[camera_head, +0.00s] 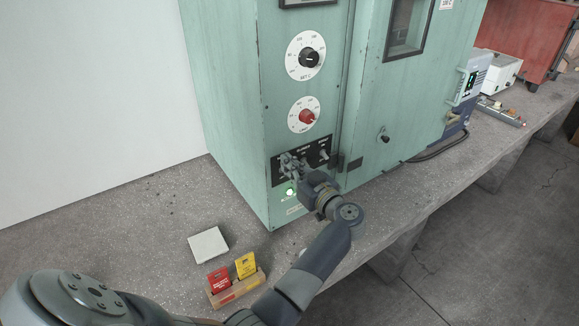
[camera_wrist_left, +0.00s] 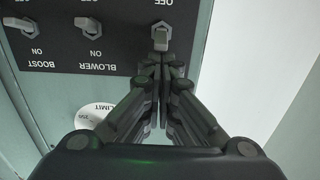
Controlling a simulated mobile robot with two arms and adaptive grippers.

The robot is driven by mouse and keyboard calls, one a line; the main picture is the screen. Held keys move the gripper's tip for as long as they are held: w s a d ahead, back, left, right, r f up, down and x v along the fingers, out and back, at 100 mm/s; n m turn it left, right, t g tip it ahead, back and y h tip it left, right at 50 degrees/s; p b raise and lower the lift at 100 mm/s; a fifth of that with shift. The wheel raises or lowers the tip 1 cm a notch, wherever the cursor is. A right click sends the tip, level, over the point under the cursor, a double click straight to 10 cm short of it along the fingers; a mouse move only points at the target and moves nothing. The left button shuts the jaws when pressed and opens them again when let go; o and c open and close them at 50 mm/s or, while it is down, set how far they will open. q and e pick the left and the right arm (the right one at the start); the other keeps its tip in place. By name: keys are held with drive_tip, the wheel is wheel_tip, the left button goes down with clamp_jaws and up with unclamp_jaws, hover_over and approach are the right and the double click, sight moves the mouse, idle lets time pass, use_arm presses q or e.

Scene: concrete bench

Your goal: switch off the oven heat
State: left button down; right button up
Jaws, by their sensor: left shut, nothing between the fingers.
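The green oven (camera_head: 225,110) stands on the bench, with a black switch panel (camera_head: 318,152) low on its front. In the left wrist view the panel shows upside down, with toggles lettered BOOST (camera_wrist_left: 20,25) and BLOWER (camera_wrist_left: 88,26). A third toggle (camera_wrist_left: 161,38) is at the right; its name is hidden behind my gripper. My right gripper is out of view.
A black dial (camera_head: 310,58) and a red limit dial (camera_head: 306,117) sit above the panel. A green lamp (camera_head: 290,192) glows below it. A wooden holder (camera_head: 237,289) with red and yellow cards and a pale square tile (camera_head: 208,245) lie on the bench in front.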

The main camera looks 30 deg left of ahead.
use_arm(q)
drive_tip(key=shift+s+d+f+t+y+b, duration=0.1)
drive_tip(key=shift+d+f+t+y+b, duration=0.2)
drive_tip(key=shift+y+b, duration=0.45)
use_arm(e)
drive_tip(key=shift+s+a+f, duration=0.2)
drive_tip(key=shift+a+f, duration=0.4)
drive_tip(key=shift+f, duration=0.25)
use_arm(q)
drive_tip(key=shift+f, duration=0.15)
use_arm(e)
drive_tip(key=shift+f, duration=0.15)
